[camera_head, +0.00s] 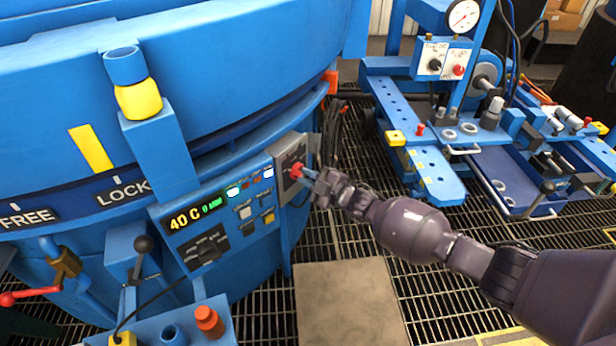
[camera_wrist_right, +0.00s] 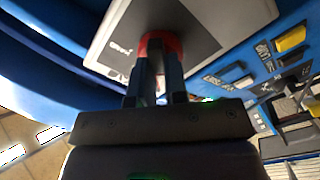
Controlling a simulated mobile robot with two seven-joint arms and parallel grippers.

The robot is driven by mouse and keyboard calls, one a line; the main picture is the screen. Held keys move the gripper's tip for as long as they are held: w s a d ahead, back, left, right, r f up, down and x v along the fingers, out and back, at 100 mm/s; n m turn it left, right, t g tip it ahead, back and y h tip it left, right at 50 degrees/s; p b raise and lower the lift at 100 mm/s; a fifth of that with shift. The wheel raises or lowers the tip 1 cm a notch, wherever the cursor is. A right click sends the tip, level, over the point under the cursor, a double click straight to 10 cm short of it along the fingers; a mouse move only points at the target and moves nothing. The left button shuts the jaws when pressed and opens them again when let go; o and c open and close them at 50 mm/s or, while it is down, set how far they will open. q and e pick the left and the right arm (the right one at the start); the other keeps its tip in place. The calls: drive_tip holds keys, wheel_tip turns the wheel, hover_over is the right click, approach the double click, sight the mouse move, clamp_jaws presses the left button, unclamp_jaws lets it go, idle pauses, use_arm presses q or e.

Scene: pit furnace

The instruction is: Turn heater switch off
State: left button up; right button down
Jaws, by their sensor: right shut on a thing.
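The heater switch is a red knob (camera_head: 296,170) on a grey box (camera_head: 287,155) at the right end of the blue furnace control panel (camera_head: 220,222). In the right wrist view the red knob (camera_wrist_right: 161,43) shows between the fingertips, on the grey plate (camera_wrist_right: 200,30). My right gripper (camera_head: 306,174) reaches in from the right and is shut on the red knob. It also shows in the right wrist view (camera_wrist_right: 160,75). The fingers hide part of the knob, and I cannot read its position. My left gripper is not in view.
The panel has a display (camera_head: 196,210) reading 40 C, lit buttons and a black rotary switch (camera_head: 208,250). A lever with a black ball (camera_head: 143,244) stands at left. A blue workbench (camera_head: 430,150) stands at the right. Grated floor (camera_head: 345,230) lies between.

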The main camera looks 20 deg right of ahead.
drive_tip(key=c, duration=1.1)
unclamp_jaws()
drive_tip(key=shift+c, duration=0.2)
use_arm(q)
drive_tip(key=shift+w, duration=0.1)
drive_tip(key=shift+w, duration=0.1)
use_arm(e)
drive_tip(key=shift+s+d, duration=0.1)
drive_tip(key=shift+s, duration=0.05)
drive_tip(key=shift+s+d, duration=0.15)
drive_tip(key=shift+s, duration=0.1)
use_arm(q)
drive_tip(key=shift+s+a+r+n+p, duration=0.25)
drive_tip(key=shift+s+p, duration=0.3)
drive_tip(key=shift+p, duration=0.65)
use_arm(e)
drive_tip(key=v, duration=1)
